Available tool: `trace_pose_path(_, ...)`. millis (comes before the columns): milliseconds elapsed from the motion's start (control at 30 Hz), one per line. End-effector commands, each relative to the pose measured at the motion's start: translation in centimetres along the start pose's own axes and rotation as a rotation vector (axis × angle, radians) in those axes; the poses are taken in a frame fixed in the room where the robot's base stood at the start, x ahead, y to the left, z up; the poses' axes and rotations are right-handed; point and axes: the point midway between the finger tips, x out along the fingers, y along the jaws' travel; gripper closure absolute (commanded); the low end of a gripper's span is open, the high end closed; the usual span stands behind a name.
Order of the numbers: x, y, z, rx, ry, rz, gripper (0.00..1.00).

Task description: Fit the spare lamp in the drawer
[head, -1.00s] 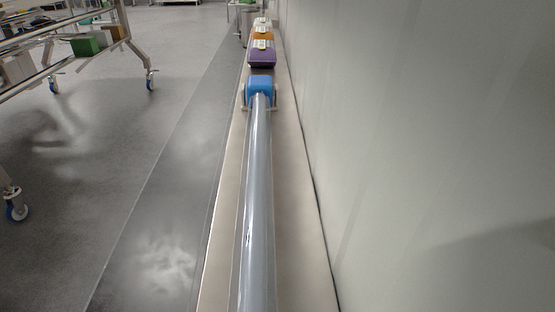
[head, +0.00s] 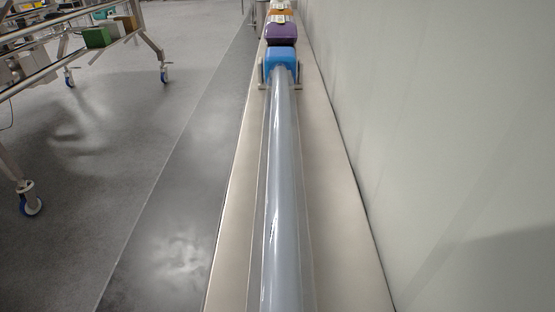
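A long glossy grey tube (head: 281,190) runs along a pale ledge from the bottom edge to a blue block (head: 281,65) at its far end. Grey upright pieces flank the blue block. I cannot tell whether this tube is the spare lamp. No drawer can be made out. My gripper is not in view, so its distance from the tube cannot be seen.
The pale ledge (head: 240,220) runs beside a plain wall (head: 450,130) on the right. Purple (head: 281,33) and orange (head: 281,17) items sit beyond the blue block. A wheeled metal frame (head: 150,42) carries a green box (head: 97,37). Grey floor on the left is largely clear.

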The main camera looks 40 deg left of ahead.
Motion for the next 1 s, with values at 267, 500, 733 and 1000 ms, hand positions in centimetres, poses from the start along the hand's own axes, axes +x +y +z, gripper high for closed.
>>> trace_pose_path(267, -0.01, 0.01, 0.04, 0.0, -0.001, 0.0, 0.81)
trace_pose_path(500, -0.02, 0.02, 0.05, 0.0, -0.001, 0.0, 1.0)
trace_pose_path(733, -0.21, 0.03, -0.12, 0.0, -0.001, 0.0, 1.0)
trace_pose_path(1000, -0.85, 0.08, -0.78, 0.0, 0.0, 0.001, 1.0)
